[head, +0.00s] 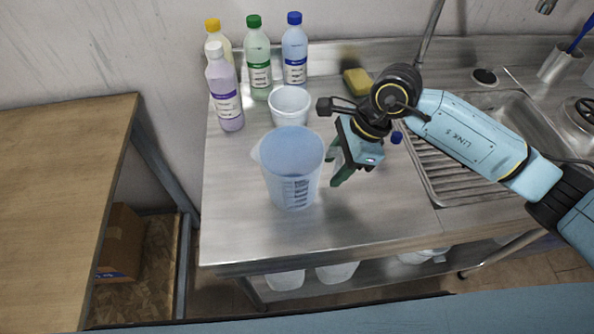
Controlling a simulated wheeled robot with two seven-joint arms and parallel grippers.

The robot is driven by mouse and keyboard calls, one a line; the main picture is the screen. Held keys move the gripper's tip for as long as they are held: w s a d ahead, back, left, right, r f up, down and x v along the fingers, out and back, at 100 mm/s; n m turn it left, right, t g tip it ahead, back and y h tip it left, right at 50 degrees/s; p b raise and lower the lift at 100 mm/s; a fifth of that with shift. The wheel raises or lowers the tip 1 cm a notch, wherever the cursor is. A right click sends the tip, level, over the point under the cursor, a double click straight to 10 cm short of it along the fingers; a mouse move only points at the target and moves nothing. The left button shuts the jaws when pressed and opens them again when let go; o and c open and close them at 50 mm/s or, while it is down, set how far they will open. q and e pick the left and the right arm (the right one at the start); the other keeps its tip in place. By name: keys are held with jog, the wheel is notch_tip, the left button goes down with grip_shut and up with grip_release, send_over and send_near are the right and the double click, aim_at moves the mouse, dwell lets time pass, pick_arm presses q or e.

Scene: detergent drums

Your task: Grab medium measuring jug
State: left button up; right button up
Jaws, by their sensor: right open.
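A translucent bluish measuring jug (290,170) with a spout and printed scale stands upright near the front of the steel counter. A smaller translucent vessel (290,106) stands behind it. No size label shows, so I cannot tell for certain which one is called medium. My right gripper (341,168) is open, with its green fingers pointing down just right of the front jug. The fingers look empty, and I cannot tell whether they touch the jug. My left gripper is not in view.
Several bottles, including a purple one (225,92) and a green one (258,62), stand at the back left. A yellow sponge (356,82) lies behind my right gripper. A sink (470,140) is on the right. The counter's front strip is clear.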

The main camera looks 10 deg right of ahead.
jog(key=c, duration=1)
jog(key=shift+r, duration=0.15)
